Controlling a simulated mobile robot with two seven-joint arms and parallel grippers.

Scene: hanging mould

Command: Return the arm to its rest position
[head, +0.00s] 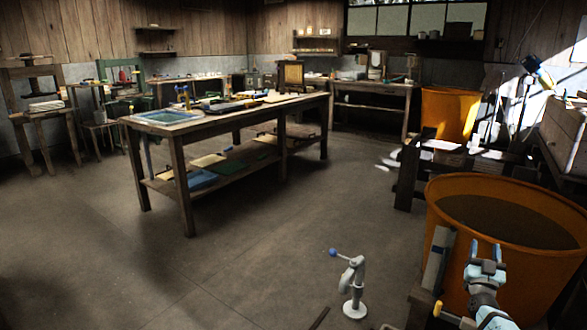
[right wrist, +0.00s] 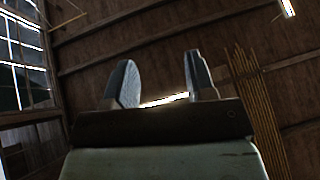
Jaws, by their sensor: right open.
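My right gripper (head: 487,252) is at the lower right of the head view, in front of the near orange vat (head: 445,205). Its fingers point upward. In the right wrist view the two fingertips (right wrist: 158,80) stand apart with nothing between them. Behind them are the plank ceiling or wall and a window. My left gripper is not in the head view. A framed panel (head: 290,75) stands upright on the long wooden table (head: 185,130); I cannot tell whether it is the mould.
A grey flat piece (head: 437,262) stands beside the near vat, close left of my right arm. A pale lever stand with a blue knob (head: 352,285) is on the floor. Another orange vat (head: 450,112) is farther back. The floor left of centre is clear.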

